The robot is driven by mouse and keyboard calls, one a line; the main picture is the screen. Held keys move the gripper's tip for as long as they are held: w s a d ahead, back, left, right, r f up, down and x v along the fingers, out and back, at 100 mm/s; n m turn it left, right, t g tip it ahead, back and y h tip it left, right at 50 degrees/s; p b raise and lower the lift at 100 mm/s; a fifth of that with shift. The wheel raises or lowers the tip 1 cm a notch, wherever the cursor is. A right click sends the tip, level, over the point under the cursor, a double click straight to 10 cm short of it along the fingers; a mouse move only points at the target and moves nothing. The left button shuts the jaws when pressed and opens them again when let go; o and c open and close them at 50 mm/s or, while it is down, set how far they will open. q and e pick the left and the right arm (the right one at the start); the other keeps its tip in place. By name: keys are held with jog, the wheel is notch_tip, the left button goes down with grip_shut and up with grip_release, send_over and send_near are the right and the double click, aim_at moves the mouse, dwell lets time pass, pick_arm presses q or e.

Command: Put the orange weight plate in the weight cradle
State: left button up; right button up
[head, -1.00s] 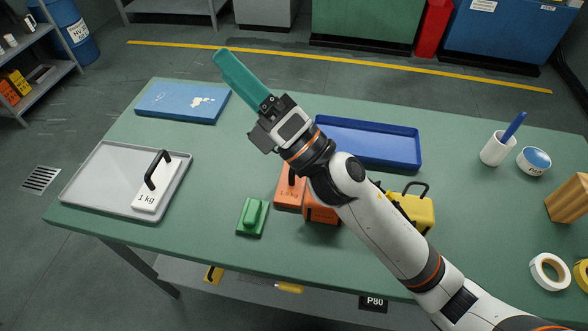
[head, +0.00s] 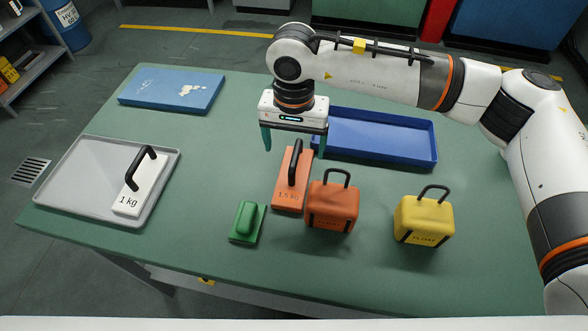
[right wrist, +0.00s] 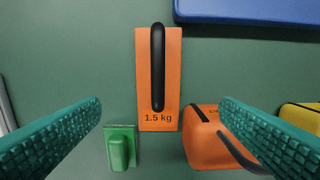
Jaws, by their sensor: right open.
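The orange weight plate (head: 285,190), marked 1.5 kg with a black bar handle, lies on the green table near its middle. It also shows in the right wrist view (right wrist: 146,88), upright in the picture between the fingers. My right gripper (head: 292,143) points down above the plate's far end, open and empty, its teal fingers apart on either side. I cannot tell for sure which thing is the weight cradle; a grey tray (head: 72,203) at the left holds a white 1 kg plate (head: 132,195). My left gripper is not in view.
An orange handled block (head: 331,208) stands close to the plate's right side, a yellow one (head: 424,222) further right. A green block (head: 246,222) lies at the near left. A blue tray (head: 385,150) and a light-blue panel (head: 170,92) lie behind. Table between grey tray and plate is clear.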

aim_at(294, 163)
notch_tip(294, 163, down, 5)
jog(key=shift+r+p, duration=0.2)
jog(key=shift+p, duration=0.25)
jog(key=shift+w+f+p, duration=0.2)
jog(key=shift+f+p, duration=0.3)
jog(key=shift+f, duration=0.85)
jog(key=shift+w+f+p, duration=0.2)
jog(key=shift+f+p, duration=0.25)
jog(key=shift+f, duration=0.85)
grip_shut()
jog(key=shift+w+a+r, duration=0.1)
jog(key=shift+w+r, duration=0.05)
jog(key=shift+r, duration=0.05)
